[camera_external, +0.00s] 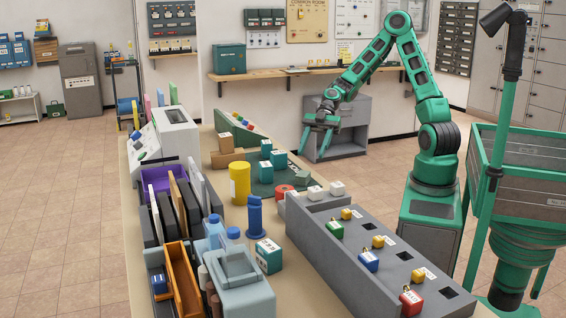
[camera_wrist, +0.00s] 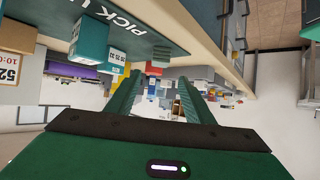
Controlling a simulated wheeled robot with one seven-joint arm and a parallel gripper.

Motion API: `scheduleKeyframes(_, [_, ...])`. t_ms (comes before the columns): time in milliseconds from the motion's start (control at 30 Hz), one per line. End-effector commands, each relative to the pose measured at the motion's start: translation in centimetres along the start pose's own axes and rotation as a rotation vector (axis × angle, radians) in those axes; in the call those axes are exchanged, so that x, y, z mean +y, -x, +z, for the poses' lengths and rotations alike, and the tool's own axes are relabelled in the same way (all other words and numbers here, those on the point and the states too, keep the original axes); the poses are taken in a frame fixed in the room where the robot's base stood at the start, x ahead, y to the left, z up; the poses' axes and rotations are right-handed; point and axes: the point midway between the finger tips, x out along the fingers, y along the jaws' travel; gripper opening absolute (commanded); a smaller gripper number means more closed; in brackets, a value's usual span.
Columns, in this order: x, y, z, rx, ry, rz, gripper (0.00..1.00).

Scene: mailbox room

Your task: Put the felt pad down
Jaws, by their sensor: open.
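My gripper (camera_external: 315,142) is above and beyond the far right part of the table in the outside view, fingers pointing down. In the wrist view my gripper (camera_wrist: 160,92) is open, with nothing visible between its fingers. A small grey-green block (camera_external: 301,178) lies near the right edge of the dark green mat (camera_external: 262,190). It also shows in the wrist view (camera_wrist: 162,52), beyond the fingertips and apart from them. I cannot tell for sure whether this block is the felt pad.
Teal boxes (camera_external: 279,159), a yellow cylinder (camera_external: 239,182) and a red roll (camera_external: 285,191) stand on or around the mat. A grey rack with padlocks (camera_external: 378,262) fills the table's right side. A grey cabinet (camera_external: 338,145) stands behind my gripper.

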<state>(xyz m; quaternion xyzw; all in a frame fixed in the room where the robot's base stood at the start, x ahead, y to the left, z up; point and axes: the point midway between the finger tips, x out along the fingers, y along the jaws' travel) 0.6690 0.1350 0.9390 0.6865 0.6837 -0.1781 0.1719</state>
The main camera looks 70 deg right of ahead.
Motion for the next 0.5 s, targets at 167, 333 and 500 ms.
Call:
scheduleKeyframes(167, [0.1,2.2,0.0,-0.001,0.000,0.002,0.48])
scheduleKeyframes(333, [0.1,3.0,0.0,0.000,-0.001,0.001,0.48])
scheduleKeyframes(500, [0.0,3.0,0.1,-0.002,-0.002,-0.001,0.48])
